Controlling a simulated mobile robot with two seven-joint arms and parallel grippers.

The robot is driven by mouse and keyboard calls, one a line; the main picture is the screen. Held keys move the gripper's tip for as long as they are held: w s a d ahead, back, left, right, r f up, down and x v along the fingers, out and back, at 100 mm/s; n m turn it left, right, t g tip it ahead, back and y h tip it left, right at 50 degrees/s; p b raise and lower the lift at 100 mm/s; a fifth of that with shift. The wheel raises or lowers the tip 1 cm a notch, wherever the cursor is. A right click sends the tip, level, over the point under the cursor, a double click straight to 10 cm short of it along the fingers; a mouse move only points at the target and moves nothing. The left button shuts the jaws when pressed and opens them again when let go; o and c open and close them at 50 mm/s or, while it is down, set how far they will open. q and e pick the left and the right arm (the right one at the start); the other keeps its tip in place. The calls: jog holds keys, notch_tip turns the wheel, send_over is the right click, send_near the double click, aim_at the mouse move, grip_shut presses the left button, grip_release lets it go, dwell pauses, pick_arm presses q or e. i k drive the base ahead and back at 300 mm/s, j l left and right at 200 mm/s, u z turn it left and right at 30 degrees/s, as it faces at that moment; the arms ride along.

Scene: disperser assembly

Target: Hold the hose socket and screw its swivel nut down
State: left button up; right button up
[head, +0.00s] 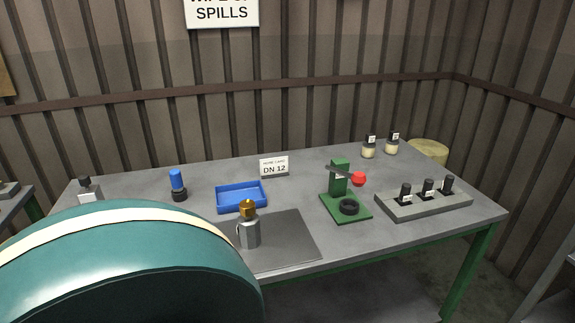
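A grey metal body (250,234) stands upright on the dark mat (292,243) near the table's front. A brass-coloured piece (247,208) sits on its top; it may be the swivel nut, but it is too small to tell its thread or seating. I cannot clearly make out which piece is the hose socket. Neither my left nor my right gripper is in view. A large rounded teal shape with a cream stripe covers the lower left, and I cannot tell whether it is part of me.
A blue tray (242,209) lies behind the mat. A blue-topped piece (177,184) stands left of it. A green press (338,178) with a red knob (359,179) stands right. A grey rack (424,207) holds three black-topped parts. A DN 12 card (274,166) stands behind.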

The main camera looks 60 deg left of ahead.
aim_at(247, 207)
jog(key=i+l+u, duration=0.1)
jog(key=u, duration=0.3)
jog(key=l+u, duration=0.35)
jog(key=i+l+u, duration=0.1)
jog(key=u, duration=0.3)
